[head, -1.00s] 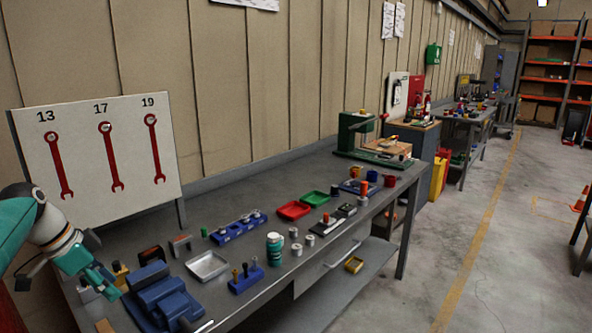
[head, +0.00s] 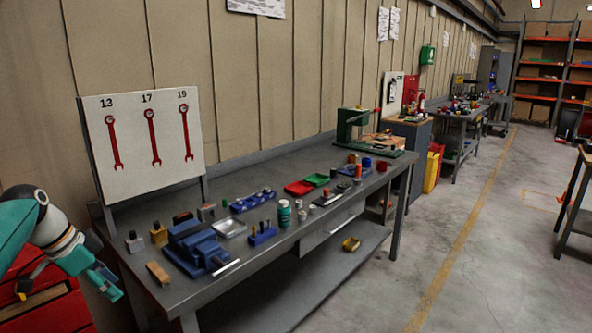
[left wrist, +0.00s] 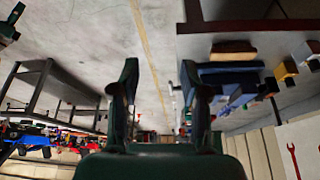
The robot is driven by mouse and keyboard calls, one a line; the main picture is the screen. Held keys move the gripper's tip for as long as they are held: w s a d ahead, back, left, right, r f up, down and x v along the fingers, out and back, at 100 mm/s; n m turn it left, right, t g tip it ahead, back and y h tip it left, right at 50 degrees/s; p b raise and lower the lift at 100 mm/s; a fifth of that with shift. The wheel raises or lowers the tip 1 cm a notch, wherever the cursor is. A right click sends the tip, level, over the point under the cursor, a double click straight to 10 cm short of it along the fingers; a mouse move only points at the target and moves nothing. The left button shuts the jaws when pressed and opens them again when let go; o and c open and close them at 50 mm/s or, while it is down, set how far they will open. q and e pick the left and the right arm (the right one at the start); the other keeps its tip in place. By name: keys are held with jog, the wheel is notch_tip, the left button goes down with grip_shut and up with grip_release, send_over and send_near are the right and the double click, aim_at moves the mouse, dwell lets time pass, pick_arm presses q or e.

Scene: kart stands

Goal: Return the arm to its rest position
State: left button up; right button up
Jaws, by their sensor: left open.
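My left arm comes in from the left edge in the head view. Its green gripper (head: 106,282) hangs in front of the workbench's left end, clear of the bench top (head: 150,294). In the left wrist view the two dark fingers (left wrist: 160,95) stand apart with nothing between them; grey floor shows through the gap. My right gripper is not in view.
The bench carries a blue vise (head: 198,247), a metal tray (head: 231,228), a green bottle (head: 284,214), and red (head: 298,188) and green trays. A wrench board (head: 143,140) stands behind. A red cabinet (head: 45,300) is at the lower left.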

pick_arm(q)
jog(key=w+d+f+n+g, duration=0.15)
jog(key=d+f, duration=0.25)
jog(key=f, duration=0.4)
jog(key=w+d+f+n+t, duration=0.1)
jog(key=w+d+f, duration=0.15)
jog(key=f, duration=0.55)
jog(key=s+d+f+n+g, duration=0.1)
jog(key=s+d+f+n, duration=0.25)
jog(key=d+f, duration=0.75)
jog(key=s+d+f+n, duration=0.1)
jog(key=s+d+f, duration=0.3)
jog(key=s, duration=0.4)
jog(key=s+d+f+n+g+p, duration=0.1)
jog(key=s+d+f, duration=0.3)
jog(key=s, duration=0.4)
jog(key=s+d+f+n, duration=0.2)
jog(key=s+d+f, duration=0.3)
jog(key=s, duration=0.3)
jog(key=shift+f+n+h, duration=0.35)
jog(key=shift+n+h, duration=0.05)
